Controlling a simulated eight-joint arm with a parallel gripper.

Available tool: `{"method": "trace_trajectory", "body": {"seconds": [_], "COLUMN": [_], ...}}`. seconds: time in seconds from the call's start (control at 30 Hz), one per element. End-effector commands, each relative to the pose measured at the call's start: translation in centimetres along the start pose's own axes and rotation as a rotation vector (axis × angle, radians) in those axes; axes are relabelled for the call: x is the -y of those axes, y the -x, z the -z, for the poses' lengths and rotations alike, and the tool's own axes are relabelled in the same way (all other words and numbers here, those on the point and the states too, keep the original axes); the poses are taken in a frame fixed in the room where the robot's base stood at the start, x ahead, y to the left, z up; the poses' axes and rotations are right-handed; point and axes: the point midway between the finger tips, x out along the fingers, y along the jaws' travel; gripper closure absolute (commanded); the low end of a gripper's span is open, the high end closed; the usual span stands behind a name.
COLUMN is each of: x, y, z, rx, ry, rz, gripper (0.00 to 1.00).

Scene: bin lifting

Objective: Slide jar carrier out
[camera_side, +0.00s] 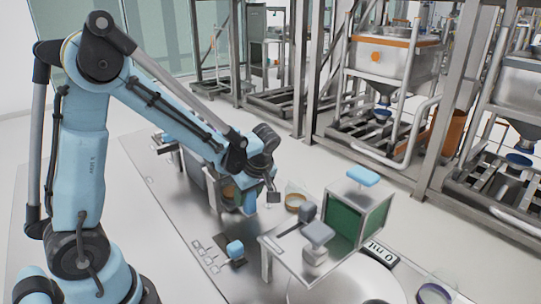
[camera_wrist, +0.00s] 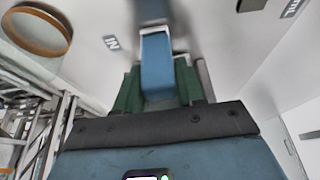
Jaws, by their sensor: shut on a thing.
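In the wrist view, a blue handle (camera_wrist: 157,66) stands in the middle, between green pieces on its left and right. My gripper (camera_wrist: 157,92) is shut on this blue handle; the wrist body covers the lower part of the view. In the side view my gripper (camera_side: 250,200) is low over the bench, beside a grey frame (camera_side: 199,172) with a brownish round thing partly behind the arm. The fingertips and most of the jar carrier are hidden there by the arm, so I cannot tell how far it sits in the frame.
A green-sided box (camera_side: 347,221) with a blue handle on top (camera_side: 362,176) stands to the right. A small blue knob (camera_side: 235,250) is in front of the arm. An orange ring (camera_side: 295,196) lies behind, and a marked label (camera_side: 381,252) is at right. Metal racks stand beyond the bench.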

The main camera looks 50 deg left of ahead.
Motion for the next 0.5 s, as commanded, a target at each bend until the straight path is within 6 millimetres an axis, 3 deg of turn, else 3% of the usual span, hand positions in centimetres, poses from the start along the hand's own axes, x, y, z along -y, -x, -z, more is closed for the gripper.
{"method": "trace_trajectory", "body": {"seconds": [0.13, 0.33, 0.5], "x": [0.0, 0.0, 0.0], "y": [0.2, 1.2, 1.5], "z": [-0.3, -2.8, -3.5], "rx": [0.0, 0.0, -0.001], "ry": [-0.002, -0.004, -0.001], "rz": [0.002, 0.001, 0.002], "gripper": [1.0, 1.0, 1.0]}}
